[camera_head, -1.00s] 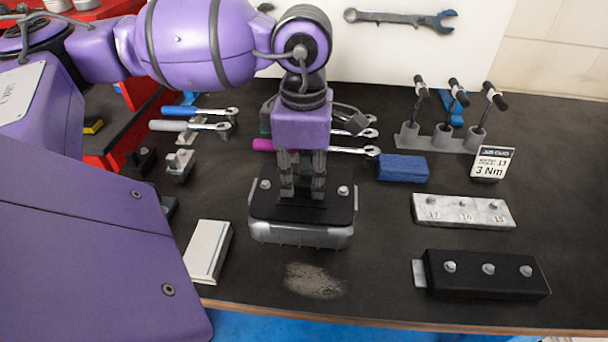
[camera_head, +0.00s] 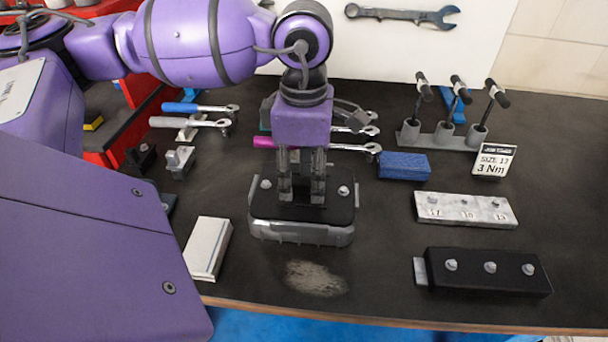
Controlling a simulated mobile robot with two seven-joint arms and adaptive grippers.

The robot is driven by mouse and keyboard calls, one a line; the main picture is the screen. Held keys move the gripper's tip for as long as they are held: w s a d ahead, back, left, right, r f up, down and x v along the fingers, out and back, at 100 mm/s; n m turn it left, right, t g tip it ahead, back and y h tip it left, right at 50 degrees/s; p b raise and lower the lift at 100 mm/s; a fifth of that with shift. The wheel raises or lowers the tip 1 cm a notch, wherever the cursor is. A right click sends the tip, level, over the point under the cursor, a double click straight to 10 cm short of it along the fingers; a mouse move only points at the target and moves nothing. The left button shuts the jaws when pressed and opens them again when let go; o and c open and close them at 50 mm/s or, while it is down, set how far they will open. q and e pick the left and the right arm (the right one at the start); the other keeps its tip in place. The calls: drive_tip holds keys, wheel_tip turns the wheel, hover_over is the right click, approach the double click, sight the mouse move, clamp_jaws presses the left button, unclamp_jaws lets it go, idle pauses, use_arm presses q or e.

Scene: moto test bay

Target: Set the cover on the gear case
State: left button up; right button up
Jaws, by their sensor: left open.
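The gear case (camera_head: 300,233) is a silver ribbed housing near the front middle of the bench. The black cover (camera_head: 335,212) lies flat on top of it, with a bolt head showing near its left and right ends. My left gripper (camera_head: 301,195) points straight down over the middle of the cover. Its fingers are open, and their tips are at the cover's top. The fingers hide the cover's centre and part of its back edge. My right gripper is not in the view.
To the right are a blue block (camera_head: 404,166), a silver size block (camera_head: 466,208), a black bolt holder (camera_head: 486,273) and a sign (camera_head: 494,161). Ratchet wrenches (camera_head: 195,122) lie behind. Bare bench surrounds a pale patch (camera_head: 316,278) in front.

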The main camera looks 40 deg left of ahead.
sight(304, 181)
use_arm(q)
wheel_tip(304, 181, up, 12)
drive_tip(key=shift+f, duration=0.2)
idle(0.5)
